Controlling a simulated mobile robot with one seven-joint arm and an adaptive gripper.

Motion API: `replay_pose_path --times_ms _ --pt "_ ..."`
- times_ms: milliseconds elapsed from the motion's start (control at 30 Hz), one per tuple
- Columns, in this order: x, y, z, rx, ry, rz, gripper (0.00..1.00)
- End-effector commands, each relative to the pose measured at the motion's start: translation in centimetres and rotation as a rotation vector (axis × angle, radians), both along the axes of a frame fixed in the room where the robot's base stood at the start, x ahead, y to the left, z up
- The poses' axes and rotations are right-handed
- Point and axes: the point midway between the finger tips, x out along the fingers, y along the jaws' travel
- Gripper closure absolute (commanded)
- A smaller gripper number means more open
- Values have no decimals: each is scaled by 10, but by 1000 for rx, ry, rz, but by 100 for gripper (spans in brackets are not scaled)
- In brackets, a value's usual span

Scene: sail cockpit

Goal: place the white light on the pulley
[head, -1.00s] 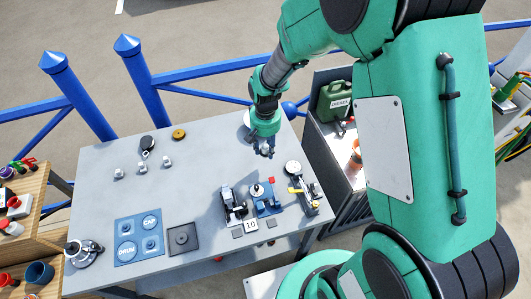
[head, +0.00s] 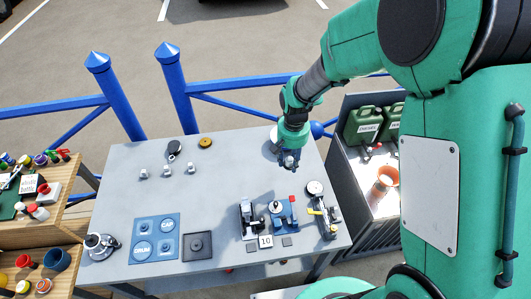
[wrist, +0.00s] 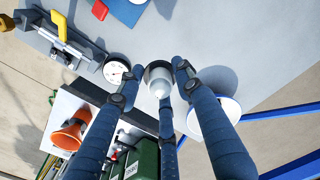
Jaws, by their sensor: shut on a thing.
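My gripper (head: 289,163) is above the right back part of the grey table. In the wrist view its blue fingers (wrist: 160,75) are closed around a small grey cup-shaped piece with a pale domed tip (wrist: 158,88), which looks like the white light. Its far end is hidden. A dark round piece with a ring (head: 174,150) lies at the table's back left and may be the pulley, but I cannot tell for sure. My gripper is well to its right.
A white disc (wrist: 226,112) lies beside the fingers. A brass disc (head: 205,142) and small grey fittings (head: 166,173) are at the back left. A blue-based device (head: 284,213) and a dial gauge (head: 315,188) stand front right. The middle of the grey table (head: 222,190) is clear.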

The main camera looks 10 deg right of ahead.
Motion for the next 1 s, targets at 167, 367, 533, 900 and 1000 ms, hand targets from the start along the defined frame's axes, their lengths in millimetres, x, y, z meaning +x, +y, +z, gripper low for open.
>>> replay_pose_path --times_ms 167,367,533,900,1000 --pt "0 0 0 0 0 0 90" --pt "4 6 2 0 -1 -8 90" --pt "15 23 5 0 0 -29 90" --pt "49 94 11 -2 0 -123 90" --pt "57 117 11 -2 0 -152 90"
